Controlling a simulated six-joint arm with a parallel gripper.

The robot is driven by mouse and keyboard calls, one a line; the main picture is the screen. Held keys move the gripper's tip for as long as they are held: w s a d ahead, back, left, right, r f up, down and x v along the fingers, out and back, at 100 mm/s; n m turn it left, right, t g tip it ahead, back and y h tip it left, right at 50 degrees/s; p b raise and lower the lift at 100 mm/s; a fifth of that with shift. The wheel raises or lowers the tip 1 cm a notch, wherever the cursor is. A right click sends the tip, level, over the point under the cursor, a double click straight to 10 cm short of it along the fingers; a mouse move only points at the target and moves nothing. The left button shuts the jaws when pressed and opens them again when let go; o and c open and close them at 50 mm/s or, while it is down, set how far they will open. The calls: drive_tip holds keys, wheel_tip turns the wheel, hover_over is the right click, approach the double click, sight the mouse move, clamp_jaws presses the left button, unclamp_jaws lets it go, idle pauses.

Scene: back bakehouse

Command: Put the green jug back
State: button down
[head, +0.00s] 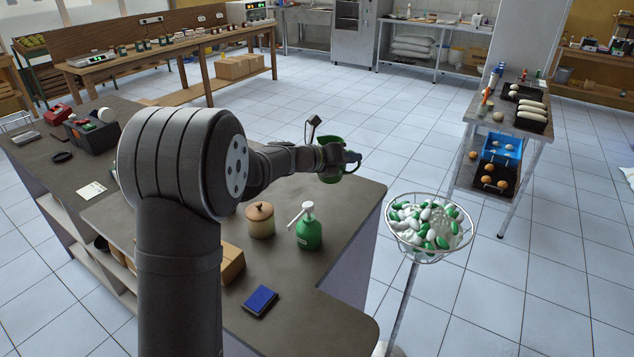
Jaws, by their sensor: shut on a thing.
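The green jug (330,178) is up in the air at the end of my arm, above the far right part of the dark counter. My gripper (350,157) is shut on it. The gripper and wrist cover the jug's middle, so only green parts above and below them and a curved part at the right show. I cannot tell exactly where the fingers grip it.
On the dark counter (345,235) stand a lidded tan jar (260,220), a green pump bottle (309,230) and a blue pad (260,301). A wire basket (432,257) of green and white pieces stands off its right edge. A side table (508,128) holds trays.

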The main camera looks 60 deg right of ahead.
drive_tip(key=w+f, duration=0.1)
drive_tip(key=w, duration=0.2)
drive_tip(key=w+d+f, duration=0.1)
drive_tip(key=w+f, duration=0.1)
drive_tip(key=w, duration=0.1)
drive_tip(key=w+f, duration=0.2)
drive_tip(key=w, duration=0.1)
drive_tip(key=shift+d+f, duration=0.15)
drive_tip(key=shift+d, duration=0.15)
drive_tip(key=shift+f, duration=2.2)
drive_tip(key=c, duration=1.5)
unclamp_jaws()
drive_tip(key=v, duration=1.2)
drive_tip(key=shift+s, duration=0.1)
drive_tip(key=shift+d, duration=0.1)
